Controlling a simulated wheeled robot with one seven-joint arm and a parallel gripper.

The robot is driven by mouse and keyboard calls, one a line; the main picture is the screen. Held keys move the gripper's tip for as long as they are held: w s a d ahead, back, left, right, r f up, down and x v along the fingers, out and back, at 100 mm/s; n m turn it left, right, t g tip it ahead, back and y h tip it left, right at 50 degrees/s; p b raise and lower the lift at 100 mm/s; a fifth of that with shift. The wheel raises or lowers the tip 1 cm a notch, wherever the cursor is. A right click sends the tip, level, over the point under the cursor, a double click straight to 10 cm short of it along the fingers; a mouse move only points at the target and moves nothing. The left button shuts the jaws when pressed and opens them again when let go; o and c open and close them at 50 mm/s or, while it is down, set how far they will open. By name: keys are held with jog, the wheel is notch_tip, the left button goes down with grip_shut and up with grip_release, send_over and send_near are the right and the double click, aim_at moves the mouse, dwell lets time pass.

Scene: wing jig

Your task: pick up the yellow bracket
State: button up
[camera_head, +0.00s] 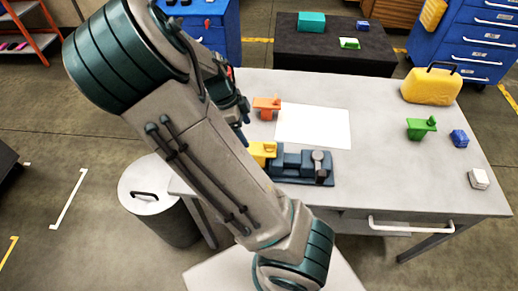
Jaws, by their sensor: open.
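The yellow bracket (264,149) is near the front left of the grey table, at the left end of a dark blue vise (302,165). My arm hides its left part, and I cannot tell whether it touches the vise. My gripper (243,132) is partly hidden behind my own arm, just left of and beyond the bracket in the picture. It is open, and I see nothing held in it.
An orange bracket (267,104) and a white sheet (313,126) lie behind the vise. The table's right-centre is clear.

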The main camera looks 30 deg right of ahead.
aim_at(256, 148)
jog(key=shift+m+h, duration=0.3)
jog(key=shift+m, duration=0.2)
jog(key=x, duration=0.8)
jog(key=shift+w+d+f, duration=0.15)
jog(key=shift+w+d, duration=0.05)
jog(key=shift+d, duration=0.1)
jog(key=shift+a+p+x, duration=0.2)
jog(key=shift+p+x, duration=0.1)
jog(key=shift+x, duration=1)
jog(key=shift+a+p+x, duration=0.2)
jog(key=shift+p+x, duration=0.05)
jog(key=shift+x, duration=1.05)
jog(key=shift+w+f, duration=0.1)
jog(key=shift+w, duration=0.1)
jog(key=c, duration=1.4)
